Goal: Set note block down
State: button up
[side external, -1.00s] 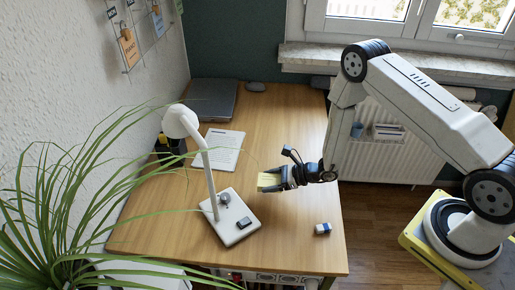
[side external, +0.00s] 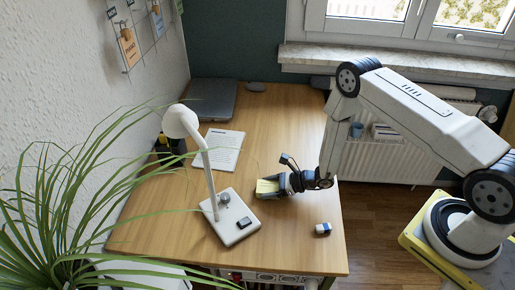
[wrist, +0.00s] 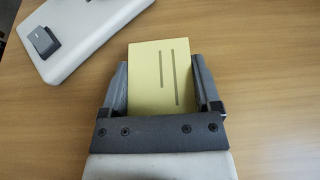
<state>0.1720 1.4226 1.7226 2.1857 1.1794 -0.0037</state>
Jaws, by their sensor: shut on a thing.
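The note block (side external: 266,187) is a yellow pad. In the wrist view the note block (wrist: 160,75) shows two dark lines on its top face. My gripper (side external: 270,188) is shut on it, with one finger against each side. In the wrist view my gripper (wrist: 160,85) points away over the wooden desk. The note block is low over the desk, to the right of the lamp base. I cannot tell whether its underside touches the desk.
A white lamp (side external: 233,222) with a dark button stands left of the note block. A blue and white eraser (side external: 322,229) lies near the right edge. A printed sheet (side external: 222,150) and a grey laptop (side external: 212,100) lie farther back. The desk (side external: 285,130) is clear behind my gripper.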

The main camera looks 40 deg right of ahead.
jog(key=shift+f, duration=0.1)
jog(key=o, duration=1.1)
jog(key=shift+s+d+r, duration=0.1)
jog(key=shift+r, duration=0.1)
jog(key=v, duration=1.1)
jog(key=shift+s+d+r, duration=0.2)
jog(key=shift+s+d, duration=0.05)
